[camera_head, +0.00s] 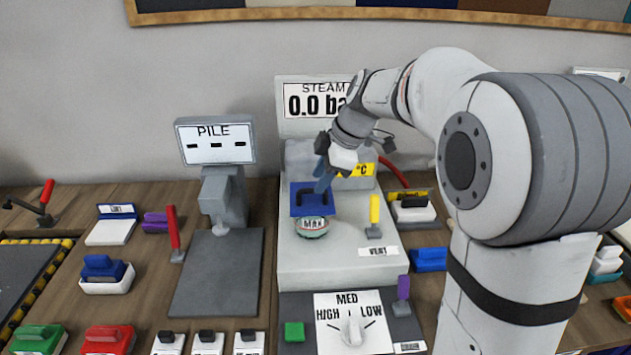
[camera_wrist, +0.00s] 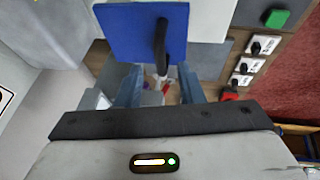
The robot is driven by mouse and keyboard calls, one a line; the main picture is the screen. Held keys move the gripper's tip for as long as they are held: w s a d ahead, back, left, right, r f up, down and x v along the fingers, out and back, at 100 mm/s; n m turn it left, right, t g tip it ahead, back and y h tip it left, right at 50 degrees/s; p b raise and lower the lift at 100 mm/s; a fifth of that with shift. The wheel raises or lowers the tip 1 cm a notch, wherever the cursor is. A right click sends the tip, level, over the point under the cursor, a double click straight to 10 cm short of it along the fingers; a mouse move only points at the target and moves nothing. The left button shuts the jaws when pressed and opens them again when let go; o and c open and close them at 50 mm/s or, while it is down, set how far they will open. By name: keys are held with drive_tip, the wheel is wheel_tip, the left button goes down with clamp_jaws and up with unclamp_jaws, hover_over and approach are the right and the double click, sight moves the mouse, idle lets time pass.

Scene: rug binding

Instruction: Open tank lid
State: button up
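The tank lid (camera_head: 298,204) is a blue square plate with a black bar handle (camera_head: 313,196), on the grey steam machine (camera_head: 300,255). It looks closed. In the wrist view, the blue lid (camera_wrist: 125,32) fills the top middle, and its black handle (camera_wrist: 161,45) points toward my gripper. My gripper (camera_head: 323,180) is just above and behind the lid in the head view, hiding part of it. In the wrist view, the blue fingers of my gripper (camera_wrist: 161,75) are spread apart, with the handle roughly in line with the gap. I see no grip on the handle; whether a finger touches it is unclear.
A round gauge marked MAX (camera_head: 312,227) and a yellow lever (camera_head: 375,212) sit close to the lid. The steam display (camera_head: 305,105) stands behind it. A dial panel (camera_head: 352,325) is in front. The PILE display stand (camera_head: 217,165) is left.

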sight(312, 192)
drive_tip(key=shift+x, duration=1.2)
clamp_jaws()
drive_tip(key=shift+a, duration=0.1)
